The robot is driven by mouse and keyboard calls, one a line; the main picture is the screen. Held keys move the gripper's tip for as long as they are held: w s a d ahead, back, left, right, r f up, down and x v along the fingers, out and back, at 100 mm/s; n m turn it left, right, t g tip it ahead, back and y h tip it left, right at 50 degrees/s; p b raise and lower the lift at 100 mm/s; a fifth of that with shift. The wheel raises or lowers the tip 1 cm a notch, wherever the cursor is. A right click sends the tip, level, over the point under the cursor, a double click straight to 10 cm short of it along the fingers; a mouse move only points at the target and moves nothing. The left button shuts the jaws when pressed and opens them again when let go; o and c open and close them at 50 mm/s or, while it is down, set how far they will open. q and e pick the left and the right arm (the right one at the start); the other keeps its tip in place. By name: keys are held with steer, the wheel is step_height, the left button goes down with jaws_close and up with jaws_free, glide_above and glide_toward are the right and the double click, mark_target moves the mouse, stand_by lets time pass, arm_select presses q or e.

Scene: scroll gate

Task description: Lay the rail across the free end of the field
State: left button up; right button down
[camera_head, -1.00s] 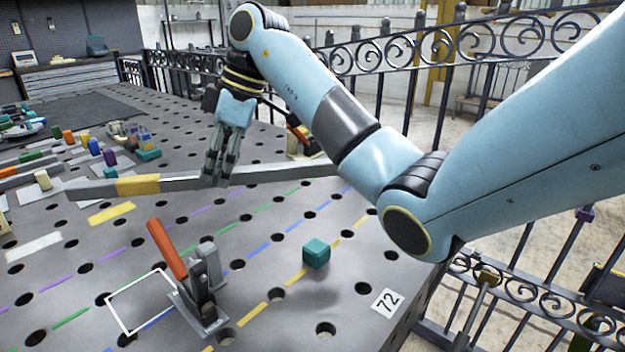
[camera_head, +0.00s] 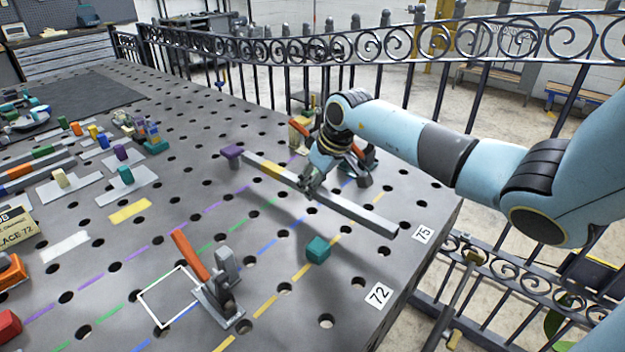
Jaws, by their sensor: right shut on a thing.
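My right gripper (camera_head: 307,187) is shut on the grey rail (camera_head: 352,209), near its middle, just right of its yellow band (camera_head: 271,171). The rail runs slantwise from upper left to lower right. A shadow on the table below suggests it is held above the surface. The field's coloured dashed lines (camera_head: 268,248) run across the perforated table (camera_head: 110,240). A clamp with an orange handle (camera_head: 192,257) stands at the near side by a white square outline (camera_head: 168,297). Another clamp (camera_head: 357,170) stands behind the rail, partly hidden by my arm. My left gripper is not in view.
A teal cube (camera_head: 318,249) sits in front of the rail. A purple block (camera_head: 231,152) shows at the rail's left end; I cannot tell whether they touch. Labels 72 (camera_head: 378,295) and 75 (camera_head: 423,235) mark the right edge. Several blocks and bars lie at left.

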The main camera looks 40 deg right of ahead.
step_height(320, 180, down, 5)
steer(key=b, duration=0.4)
stand_by(0.3)
steer(key=shift+f+b, duration=0.3)
steer(key=shift+f, duration=0.15)
steer(key=c, duration=1.1)
jaws_free()
steer(key=shift+o, duration=0.5)
steer(key=shift+f, duration=0.1)
